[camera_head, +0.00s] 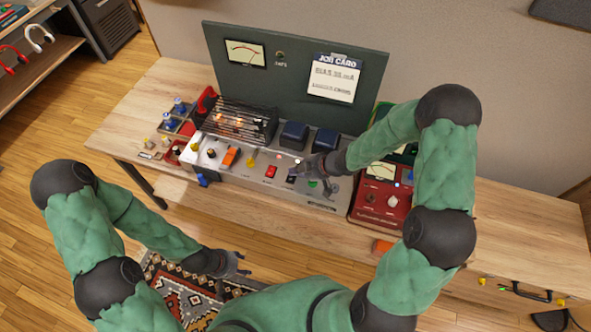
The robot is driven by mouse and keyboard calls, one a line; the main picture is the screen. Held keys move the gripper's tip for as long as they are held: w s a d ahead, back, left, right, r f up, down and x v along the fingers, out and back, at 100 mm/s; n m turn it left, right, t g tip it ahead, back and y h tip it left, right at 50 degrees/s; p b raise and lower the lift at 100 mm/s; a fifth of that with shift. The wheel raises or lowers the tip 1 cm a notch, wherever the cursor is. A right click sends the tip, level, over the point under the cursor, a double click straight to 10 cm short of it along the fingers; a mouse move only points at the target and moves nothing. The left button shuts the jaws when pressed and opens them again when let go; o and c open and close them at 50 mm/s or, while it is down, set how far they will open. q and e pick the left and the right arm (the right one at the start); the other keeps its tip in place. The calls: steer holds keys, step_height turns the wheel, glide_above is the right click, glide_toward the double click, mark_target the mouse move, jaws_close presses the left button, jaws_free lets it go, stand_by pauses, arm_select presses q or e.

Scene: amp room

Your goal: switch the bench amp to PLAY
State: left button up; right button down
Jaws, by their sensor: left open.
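The bench amp (240,181) is a silver chassis on the wooden bench, with a caged section of glowing tubes (238,121) and two dark blue blocks on top. Its front carries an orange part (230,156), a yellow knob (251,162), a red switch (271,172) and a green part (313,183). I cannot read which control is marked PLAY. My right gripper (303,174) is at the right part of the panel, over or against a small dark control; its fingers are too small to judge. My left gripper (241,264) is open and empty, below the bench's front edge.
A red meter box (378,203) stands right of the amp, close to my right arm. A dark back panel (225,75) with a meter and a job card (333,80) rises behind. Small parts lie left of the amp. The bench top (525,222) is clear at right.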

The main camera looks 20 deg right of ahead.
arm_select(q)
steer(key=shift+f, duration=0.1)
arm_select(e)
steer(key=shift+a, duration=0.1)
arm_select(q)
steer(key=shift+f, duration=0.2)
arm_select(e)
steer(key=shift+s+a+r, duration=0.15)
steer(key=shift+s+a, duration=0.2)
steer(key=shift+s, duration=0.25)
